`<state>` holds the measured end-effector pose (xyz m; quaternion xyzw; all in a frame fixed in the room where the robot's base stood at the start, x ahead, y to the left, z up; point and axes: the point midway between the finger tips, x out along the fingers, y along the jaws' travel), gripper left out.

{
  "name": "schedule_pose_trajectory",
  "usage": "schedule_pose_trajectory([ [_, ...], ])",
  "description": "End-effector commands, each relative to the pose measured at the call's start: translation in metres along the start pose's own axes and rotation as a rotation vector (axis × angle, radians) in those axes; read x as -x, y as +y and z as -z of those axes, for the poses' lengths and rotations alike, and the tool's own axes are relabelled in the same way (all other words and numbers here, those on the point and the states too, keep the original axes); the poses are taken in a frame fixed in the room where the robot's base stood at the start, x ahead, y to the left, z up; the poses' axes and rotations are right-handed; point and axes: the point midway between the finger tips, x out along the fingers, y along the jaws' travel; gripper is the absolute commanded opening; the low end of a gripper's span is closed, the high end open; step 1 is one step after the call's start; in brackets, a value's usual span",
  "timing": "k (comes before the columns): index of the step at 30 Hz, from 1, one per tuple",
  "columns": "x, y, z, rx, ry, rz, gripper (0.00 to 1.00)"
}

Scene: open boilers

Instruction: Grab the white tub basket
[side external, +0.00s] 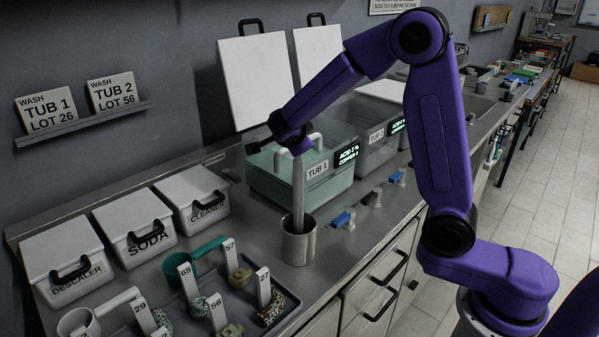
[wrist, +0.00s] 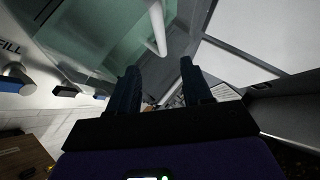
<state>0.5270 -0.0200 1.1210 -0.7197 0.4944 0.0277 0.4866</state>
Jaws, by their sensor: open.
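The tub labelled TUB 1 (side external: 318,190) stands on the steel counter, filled with pale green liquid. A white arched handle (side external: 317,138) shows at its top, and I take it as the white basket's handle. The basket body is not clearly visible. In the wrist view, the white handle (wrist: 157,28) lies just beyond my fingertips, slightly left of the middle of the gap. My gripper (side external: 278,148) is over the left part of TUB 1, near the handle. In the wrist view my gripper (wrist: 160,66) is open, with nothing visible between its fingers.
A metal cup (side external: 298,243) holding a tall grey stick stands in front of TUB 1. A second tub (side external: 376,150) stands to its right. White lids (side external: 255,80) lean on the wall. Lidded bins (side external: 133,230) and a tray of tagged items (side external: 235,300) are at left.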

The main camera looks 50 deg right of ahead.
Motion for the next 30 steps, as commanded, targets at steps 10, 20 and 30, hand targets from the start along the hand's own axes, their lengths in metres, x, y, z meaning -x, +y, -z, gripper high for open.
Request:
schedule_pose_trajectory([
  [10, -0.060, 0.000, -0.001, 0.000, -0.001, 0.000, 0.49],
  [20, -0.085, -0.001, -0.003, 0.000, -0.001, -0.001, 0.49],
  [30, -0.122, -0.002, -0.005, 0.001, -0.003, 0.002, 0.49],
])
